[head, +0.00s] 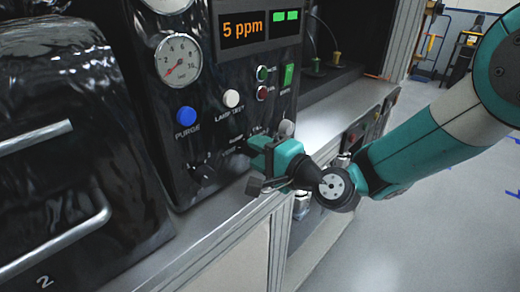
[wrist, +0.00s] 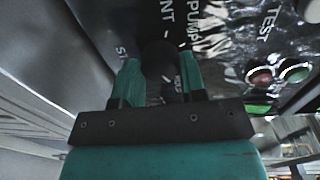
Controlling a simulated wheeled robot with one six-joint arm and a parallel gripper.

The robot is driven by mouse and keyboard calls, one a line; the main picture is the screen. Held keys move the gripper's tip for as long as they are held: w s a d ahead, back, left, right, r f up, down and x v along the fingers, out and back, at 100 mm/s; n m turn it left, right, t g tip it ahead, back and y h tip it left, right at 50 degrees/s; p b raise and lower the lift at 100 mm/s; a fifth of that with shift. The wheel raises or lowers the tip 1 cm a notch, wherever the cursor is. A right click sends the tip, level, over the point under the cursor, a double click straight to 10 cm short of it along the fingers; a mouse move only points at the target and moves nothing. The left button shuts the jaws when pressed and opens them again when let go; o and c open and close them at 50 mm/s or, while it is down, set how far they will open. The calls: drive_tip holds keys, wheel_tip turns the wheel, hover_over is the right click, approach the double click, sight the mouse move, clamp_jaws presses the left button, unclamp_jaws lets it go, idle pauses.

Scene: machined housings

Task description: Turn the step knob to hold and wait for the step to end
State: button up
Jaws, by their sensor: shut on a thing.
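The step knob (wrist: 158,62) is a dark round knob on the black panel, seen between my fingers in the wrist view. My gripper (head: 258,156) is at the lower right of the panel in the head view and hides the knob there. In the wrist view my gripper (wrist: 160,78) is shut on the knob, one finger on each side. Printed labels around it read PUMP, part of a word ending in NT, and HOLD beside the right finger. I cannot tell which label the knob points to. The display (head: 243,28) reads 5 ppm, with two green bars beside it.
A pressure gauge (head: 179,61), a blue purge button (head: 187,115), a white lamp test button (head: 231,98) and another black knob (head: 203,172) are on the panel. A dark cabinet with metal handles (head: 60,250) stands at left. The grey ledge (head: 225,212) runs below my gripper.

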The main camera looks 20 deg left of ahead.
drive_tip(key=shift+m, duration=0.5)
drive_tip(key=o, duration=0.9)
drive_tip(key=b+v, duration=0.8)
drive_tip(key=v, duration=0.9)
drive_tip(key=shift+d, duration=0.25)
